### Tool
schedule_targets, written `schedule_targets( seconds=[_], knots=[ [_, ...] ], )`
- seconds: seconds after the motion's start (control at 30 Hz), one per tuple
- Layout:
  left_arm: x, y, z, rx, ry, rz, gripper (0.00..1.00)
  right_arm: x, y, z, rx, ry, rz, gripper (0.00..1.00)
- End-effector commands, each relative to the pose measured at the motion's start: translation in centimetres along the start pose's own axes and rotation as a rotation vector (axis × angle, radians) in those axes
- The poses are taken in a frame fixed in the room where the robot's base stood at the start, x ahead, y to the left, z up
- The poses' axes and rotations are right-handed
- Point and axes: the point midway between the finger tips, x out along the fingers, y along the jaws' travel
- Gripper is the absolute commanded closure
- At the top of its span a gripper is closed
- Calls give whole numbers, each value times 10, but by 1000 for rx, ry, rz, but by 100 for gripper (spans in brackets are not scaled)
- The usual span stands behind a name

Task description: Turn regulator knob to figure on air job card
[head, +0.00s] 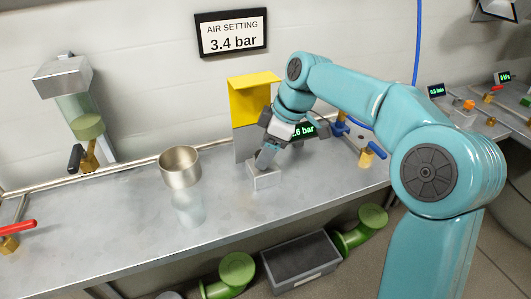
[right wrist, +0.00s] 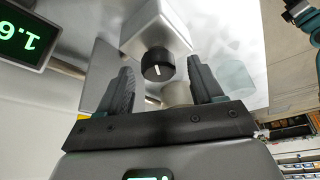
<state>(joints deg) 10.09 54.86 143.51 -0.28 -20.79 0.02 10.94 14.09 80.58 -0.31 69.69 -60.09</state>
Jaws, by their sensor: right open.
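The air job card (head: 231,33) is on the wall and reads "AIR SETTING 3.4 bar". The regulator's green display (head: 304,130) is partly covered by my right arm and shows ".6 bar". In the right wrist view the display (right wrist: 22,37) is turned over and cut by the edge, and appears to read 1.6. The black knob (right wrist: 158,64) has a white pointer mark and sits on a pale block (right wrist: 157,28). My right gripper (right wrist: 161,85) is open, its fingers apart on either side of the knob's line, without visible contact. In the head view the gripper hides the knob. My left gripper is out of view.
A yellow-topped panel (head: 255,90) stands behind my right gripper. A grey bin (head: 300,262) is below.

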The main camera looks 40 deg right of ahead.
Motion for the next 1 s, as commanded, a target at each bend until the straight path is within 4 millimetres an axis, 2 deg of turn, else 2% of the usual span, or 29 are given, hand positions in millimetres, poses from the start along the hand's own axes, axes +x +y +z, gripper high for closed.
schedule_targets(
  seconds=[0.33, 0.5, 0.77, 1.0],
  knots=[
    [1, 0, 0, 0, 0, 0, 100, 5, 1, 0, 0, 0, 0, 34],
    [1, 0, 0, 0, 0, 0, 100, 5, 1, 0, 0, 0, 0, 89],
    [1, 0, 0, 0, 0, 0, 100, 5, 1, 0, 14, 0, 5, 90],
    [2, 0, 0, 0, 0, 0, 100, 4, 0, -1, 103, 1, 44, 90]
  ],
)
